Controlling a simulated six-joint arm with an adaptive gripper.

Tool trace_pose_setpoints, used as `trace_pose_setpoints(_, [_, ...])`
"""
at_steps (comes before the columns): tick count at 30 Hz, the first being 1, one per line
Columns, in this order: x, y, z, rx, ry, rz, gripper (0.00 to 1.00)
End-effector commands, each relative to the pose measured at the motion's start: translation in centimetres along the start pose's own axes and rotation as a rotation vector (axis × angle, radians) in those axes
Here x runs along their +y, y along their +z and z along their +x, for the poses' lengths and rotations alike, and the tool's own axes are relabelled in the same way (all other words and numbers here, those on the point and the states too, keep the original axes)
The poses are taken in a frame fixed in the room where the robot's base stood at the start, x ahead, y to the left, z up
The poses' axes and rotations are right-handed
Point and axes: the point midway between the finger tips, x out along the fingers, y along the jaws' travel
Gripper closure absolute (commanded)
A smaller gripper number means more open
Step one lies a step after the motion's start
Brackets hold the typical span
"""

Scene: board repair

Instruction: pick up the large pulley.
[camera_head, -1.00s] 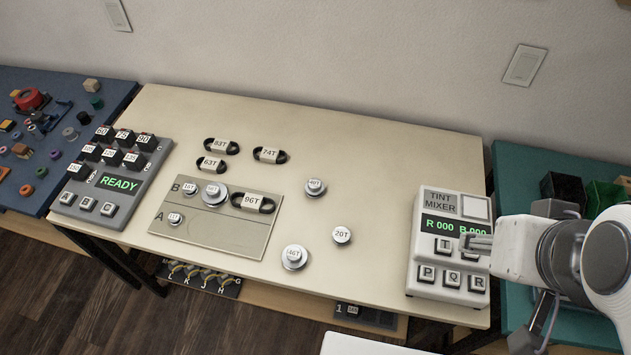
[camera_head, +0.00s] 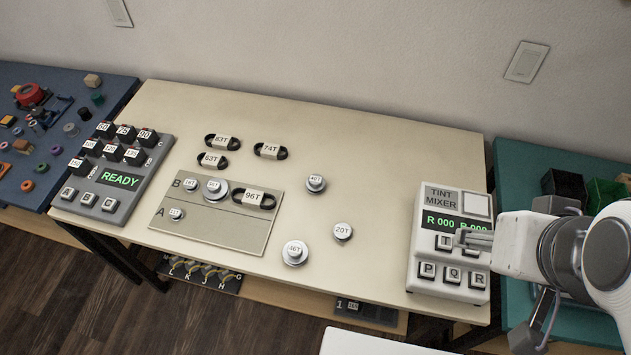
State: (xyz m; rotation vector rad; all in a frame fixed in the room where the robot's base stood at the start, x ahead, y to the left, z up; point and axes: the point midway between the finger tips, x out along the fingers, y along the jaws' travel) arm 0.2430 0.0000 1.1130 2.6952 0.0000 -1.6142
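Several silver pulleys with white labels are in view. A large one marked 46T (camera_head: 295,253) lies flat on the cream table at the front. A 20T pulley (camera_head: 342,232) and another pulley (camera_head: 316,183) lie to its right and behind it. On the board, a wide pulley (camera_head: 215,190) sits in row B beside a smaller one (camera_head: 191,185); a small pulley (camera_head: 177,214) sits in row A. My gripper (camera_head: 467,238) is at the right, over the tint mixer's buttons and well apart from the pulleys. Whether its fingers are open or shut is unclear.
The tint mixer (camera_head: 427,250) stands at the table's right end. A grey READY panel (camera_head: 88,180) stands at the left. Black belts, including a 96T belt (camera_head: 267,201) on the board (camera_head: 225,240), lie around. The table (camera_head: 375,150) is clear between the pulleys and mixer.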

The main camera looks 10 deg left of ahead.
Motion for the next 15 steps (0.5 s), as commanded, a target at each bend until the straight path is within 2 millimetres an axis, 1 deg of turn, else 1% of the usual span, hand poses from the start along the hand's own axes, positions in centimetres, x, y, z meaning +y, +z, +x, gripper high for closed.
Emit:
trace_pose_setpoints(11, [-0.07, -0.01, -0.01, 0.000, -0.002, -0.003, 0.46])
trace_pose_setpoints(15, [-0.35, 0.10, 0.40, -0.018, -0.007, -0.014, 0.46])
